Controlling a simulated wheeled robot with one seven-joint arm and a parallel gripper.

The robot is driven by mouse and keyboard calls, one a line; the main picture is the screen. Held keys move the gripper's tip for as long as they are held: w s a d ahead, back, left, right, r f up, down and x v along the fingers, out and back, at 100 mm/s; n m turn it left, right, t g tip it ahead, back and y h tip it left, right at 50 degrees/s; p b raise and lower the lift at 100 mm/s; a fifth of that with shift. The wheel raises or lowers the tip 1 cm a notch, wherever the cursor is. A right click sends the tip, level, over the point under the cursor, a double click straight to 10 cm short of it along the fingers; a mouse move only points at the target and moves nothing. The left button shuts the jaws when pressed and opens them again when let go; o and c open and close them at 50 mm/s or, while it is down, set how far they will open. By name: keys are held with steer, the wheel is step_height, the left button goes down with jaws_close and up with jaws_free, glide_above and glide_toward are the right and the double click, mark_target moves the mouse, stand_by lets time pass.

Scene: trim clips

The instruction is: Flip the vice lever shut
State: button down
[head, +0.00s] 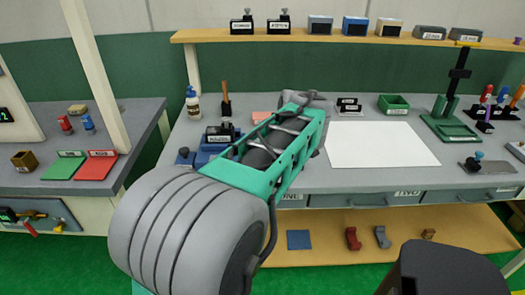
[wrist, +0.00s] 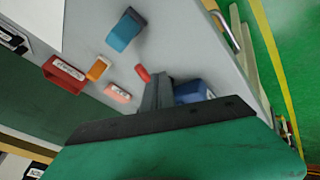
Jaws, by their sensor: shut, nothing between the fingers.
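In the head view a blue fixture (head: 205,158), which looks like the vice, stands at the left front of the main bench, partly hidden by my arm. A dark labelled block (head: 222,135) is at its top. In the wrist view a blue body with a white label (wrist: 192,92) is just right of my gripper (wrist: 158,85), partly hidden behind it. My gripper's dark fingers are together and empty. A small red piece (wrist: 142,73) lies just left of the fingertips; I cannot tell if it is the lever's end or whether they touch.
Near the gripper are a pink labelled block (wrist: 118,92), an orange block (wrist: 98,68), a red labelled box (wrist: 64,75) and a blue block (wrist: 124,30). A white sheet (head: 380,143) lies clear on the bench. A glue bottle (head: 192,104) stands at the back left.

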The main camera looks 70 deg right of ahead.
steer(key=a+p+v, duration=0.1)
steer(key=v, duration=1)
steer(key=shift+f, duration=0.15)
steer(key=shift+w, duration=0.1)
